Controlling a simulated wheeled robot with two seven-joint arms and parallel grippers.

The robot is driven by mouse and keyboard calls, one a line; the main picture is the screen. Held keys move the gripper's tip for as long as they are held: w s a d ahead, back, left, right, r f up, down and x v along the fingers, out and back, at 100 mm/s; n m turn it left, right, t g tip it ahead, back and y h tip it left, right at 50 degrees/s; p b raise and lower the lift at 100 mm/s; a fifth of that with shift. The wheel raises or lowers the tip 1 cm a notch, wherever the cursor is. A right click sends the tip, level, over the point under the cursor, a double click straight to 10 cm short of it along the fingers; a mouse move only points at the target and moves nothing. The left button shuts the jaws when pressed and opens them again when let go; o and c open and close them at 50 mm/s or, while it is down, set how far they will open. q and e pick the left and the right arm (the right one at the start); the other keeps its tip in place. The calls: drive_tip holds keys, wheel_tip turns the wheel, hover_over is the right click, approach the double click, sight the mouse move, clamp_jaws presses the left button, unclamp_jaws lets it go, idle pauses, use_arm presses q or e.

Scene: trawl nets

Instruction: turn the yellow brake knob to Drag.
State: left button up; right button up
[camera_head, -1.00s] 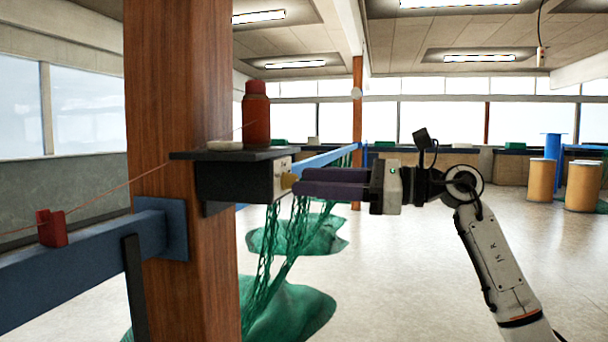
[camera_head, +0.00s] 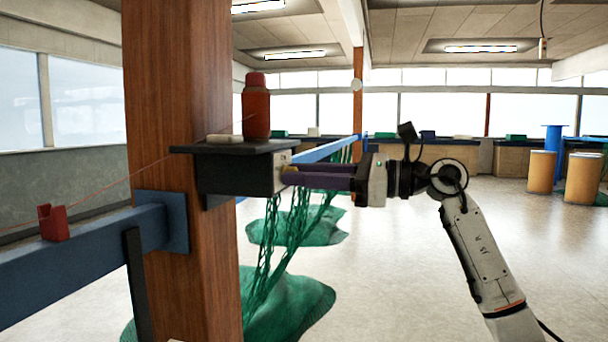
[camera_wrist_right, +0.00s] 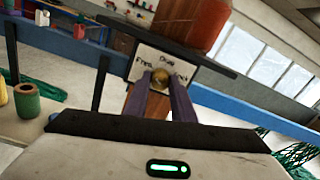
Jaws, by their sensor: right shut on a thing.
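The yellow brake knob (camera_wrist_right: 160,75) is on the pale label plate (camera_wrist_right: 147,60) of a dark box (camera_head: 236,173) fixed to the wooden post. The plate carries words that read Free at left, Drag at top and Lock at right. My right gripper (camera_wrist_right: 161,84) is shut on the knob, with one purple finger on each side. In the head view my right gripper (camera_head: 290,176) reaches the box face from the right, and its fingers hide most of the knob. I cannot tell where the knob points. My left gripper is not in view.
A red bottle (camera_head: 256,110) and a small pale block (camera_head: 224,138) stand on the shelf (camera_head: 234,147) above the box. A blue rail (camera_head: 70,255) with a red clip (camera_head: 53,222) crosses left. Green nets (camera_head: 290,300) hang and lie behind.

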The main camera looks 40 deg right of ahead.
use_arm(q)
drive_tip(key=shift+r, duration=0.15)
use_arm(e)
drive_tip(key=shift+d+r+m+p, duration=0.1)
drive_tip(key=shift+m+p, duration=0.4)
drive_tip(key=shift+m, duration=0.6)
clamp_jaws()
use_arm(q)
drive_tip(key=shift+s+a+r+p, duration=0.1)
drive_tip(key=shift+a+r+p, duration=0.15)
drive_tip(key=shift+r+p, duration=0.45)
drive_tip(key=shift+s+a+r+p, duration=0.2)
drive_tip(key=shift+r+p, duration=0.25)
drive_tip(key=shift+p, duration=0.4)
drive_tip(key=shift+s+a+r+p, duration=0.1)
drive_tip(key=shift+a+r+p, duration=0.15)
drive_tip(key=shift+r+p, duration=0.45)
use_arm(e)
drive_tip(key=shift+m, duration=4.5)
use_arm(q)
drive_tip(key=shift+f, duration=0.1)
use_arm(e)
drive_tip(key=o, duration=1)
unclamp_jaws()
drive_tip(key=shift+w, duration=0.1)
